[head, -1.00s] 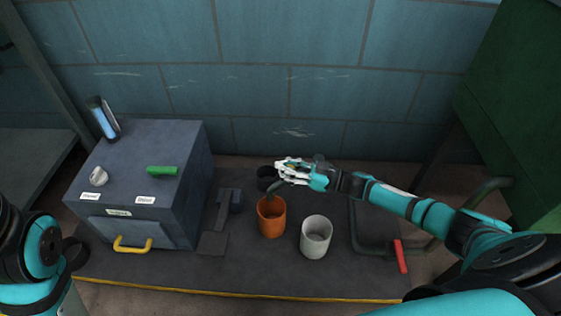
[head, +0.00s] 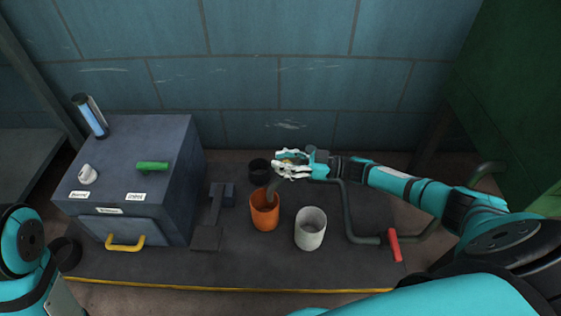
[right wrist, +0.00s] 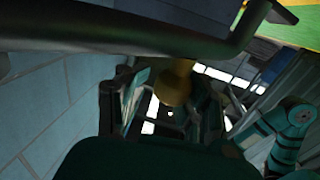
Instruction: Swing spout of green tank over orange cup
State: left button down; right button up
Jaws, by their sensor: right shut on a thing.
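The green tank (head: 515,110) stands at the right edge. A dark bent pipe, its spout (head: 347,212), runs low in front of it and back to my right gripper (head: 282,165). The spout's end points down at the orange cup (head: 265,214), over or just behind its rim; the exact gap is hard to tell. My right gripper is shut on the spout at a yellow knob, seen between the fingers in the right wrist view (right wrist: 172,85). The dark pipe (right wrist: 150,35) crosses the top of that view. My left gripper is out of view.
A pale grey cup (head: 310,230) stands right of the orange cup. A black cup (head: 260,171) stands behind it. A red handle (head: 393,246) is on the pipe at right. A grey box (head: 180,215) with a yellow handle and green lever stands at left. The blue wall is behind.

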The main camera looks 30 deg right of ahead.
jog(key=o, duration=0.6)
jog(key=shift+w+d, duration=0.2)
jog(key=shift+d, duration=0.3)
jog(key=shift+c, duration=0.2)
jog(key=shift+a, duration=0.1)
jog(key=shift+s+a, duration=0.1)
jog(key=shift+a, duration=0.15)
jog(key=v, duration=0.7)
jog(key=shift+d, duration=0.3)
jog(key=shift+s, duration=0.15)
